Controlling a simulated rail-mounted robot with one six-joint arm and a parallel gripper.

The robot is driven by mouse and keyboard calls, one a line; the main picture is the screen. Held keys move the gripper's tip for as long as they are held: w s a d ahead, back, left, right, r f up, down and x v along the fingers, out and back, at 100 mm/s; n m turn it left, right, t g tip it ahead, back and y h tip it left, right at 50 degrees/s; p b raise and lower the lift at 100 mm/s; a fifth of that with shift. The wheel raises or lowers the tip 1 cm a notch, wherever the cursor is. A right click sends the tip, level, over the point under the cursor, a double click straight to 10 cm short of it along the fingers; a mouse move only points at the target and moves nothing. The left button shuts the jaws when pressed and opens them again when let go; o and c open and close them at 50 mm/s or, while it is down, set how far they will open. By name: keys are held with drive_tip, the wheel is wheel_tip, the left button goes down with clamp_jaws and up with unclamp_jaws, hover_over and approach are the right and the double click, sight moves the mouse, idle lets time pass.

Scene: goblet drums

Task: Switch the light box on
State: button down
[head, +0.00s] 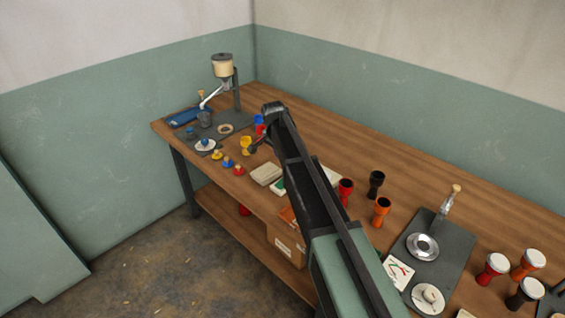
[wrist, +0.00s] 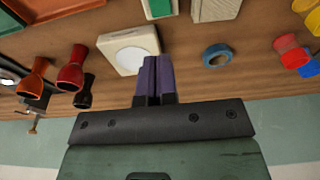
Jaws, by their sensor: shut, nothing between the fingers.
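The light box (wrist: 130,50) is a cream box with a round white disc on its top face. In the wrist view it lies just left of the fingertips, partly behind them. I cannot tell whether the disc is lit, and I make out no switch. In the head view a pale corner that looks like the same box (head: 331,175) shows beside my arm, which hides the rest. My gripper (wrist: 153,60) has purple fingers pressed together, with nothing between them. I cannot tell whether the fingertips touch the box. The gripper is not clearly seen in the head view.
Red (head: 345,191), black (head: 376,184) and orange (head: 381,212) goblet drums stand right of the light box. A blue ring (wrist: 217,55) lies on its other side. Cream blocks (head: 267,173) lie near the bench's front edge. The wall is behind the bench (head: 420,180).

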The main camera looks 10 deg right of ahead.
sight(282, 183)
drive_tip(key=f+b, duration=0.3)
drive_tip(key=f, duration=0.1)
drive_tip(key=w+d+f+b, duration=0.1)
drive_tip(key=f+b, duration=0.7)
drive_tip(key=shift+w+d+f, duration=0.15)
drive_tip(key=shift+d+f, duration=0.15)
drive_tip(key=shift+d, duration=0.1)
drive_tip(key=shift+r, duration=0.1)
drive_tip(key=shift+a, duration=0.1)
